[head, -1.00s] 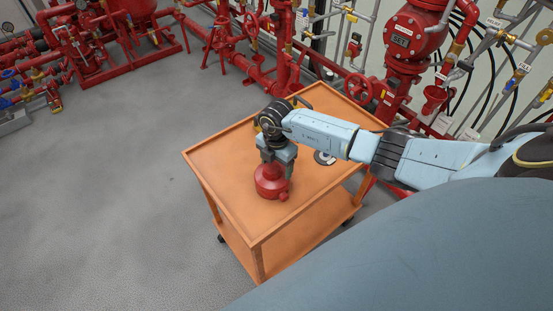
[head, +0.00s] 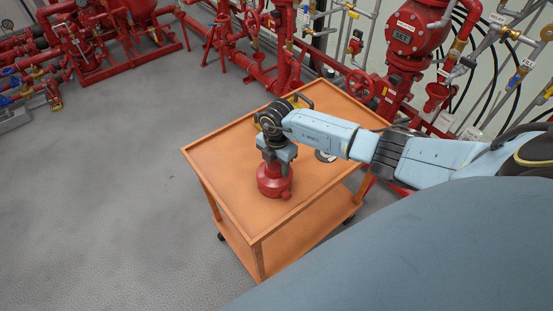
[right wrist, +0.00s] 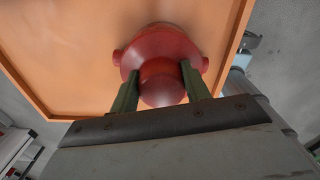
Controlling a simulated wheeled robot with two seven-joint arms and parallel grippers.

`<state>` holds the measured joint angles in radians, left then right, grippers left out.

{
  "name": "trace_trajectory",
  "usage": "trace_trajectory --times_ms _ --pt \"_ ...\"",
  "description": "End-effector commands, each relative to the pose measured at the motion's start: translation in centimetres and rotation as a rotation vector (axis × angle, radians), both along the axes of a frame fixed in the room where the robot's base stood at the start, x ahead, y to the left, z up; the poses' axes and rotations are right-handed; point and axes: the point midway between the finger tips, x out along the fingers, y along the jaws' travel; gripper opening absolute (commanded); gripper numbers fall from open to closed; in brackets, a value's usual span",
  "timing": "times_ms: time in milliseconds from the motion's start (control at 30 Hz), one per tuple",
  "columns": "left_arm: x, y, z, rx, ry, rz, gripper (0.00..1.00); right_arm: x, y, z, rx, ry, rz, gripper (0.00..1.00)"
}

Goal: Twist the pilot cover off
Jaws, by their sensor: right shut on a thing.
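The red pilot (head: 272,188) stands upright on the orange cart's top, with a small round stub low on its side. My right gripper (head: 275,166) reaches down on it from above. In the right wrist view the two green fingers (right wrist: 161,92) are shut on the rounded red cover (right wrist: 162,82) at the pilot's top, one on each side. The wider red body (right wrist: 160,45) with stubs left and right shows beyond it. I cannot tell whether there is a gap between cover and body. My left gripper is not in view.
The orange cart (head: 222,158) has a raised rim and a lower shelf. A dark and white round disc (head: 325,156) lies on its top, partly hidden by my right forearm. Red pipes and valves (head: 360,86) stand behind. The cart top's left part and the floor at left are clear.

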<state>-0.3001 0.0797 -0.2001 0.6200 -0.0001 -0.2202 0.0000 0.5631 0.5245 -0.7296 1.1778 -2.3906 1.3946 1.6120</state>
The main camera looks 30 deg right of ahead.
Motion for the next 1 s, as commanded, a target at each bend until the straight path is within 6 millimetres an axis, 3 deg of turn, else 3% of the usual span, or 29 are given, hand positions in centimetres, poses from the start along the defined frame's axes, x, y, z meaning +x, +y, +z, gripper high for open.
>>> trace_trajectory --times_ms 267,667,1000 --pt "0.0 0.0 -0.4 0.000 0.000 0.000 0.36 -0.2 0.0 -0.1 -0.003 0.003 0.182 0.19" --pt "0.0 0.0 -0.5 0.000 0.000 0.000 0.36 -0.2 0.0 -0.1 -0.002 0.003 0.220 0.19" --pt "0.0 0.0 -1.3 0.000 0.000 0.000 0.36 -0.1 0.1 -0.1 -0.002 0.003 0.422 0.19"
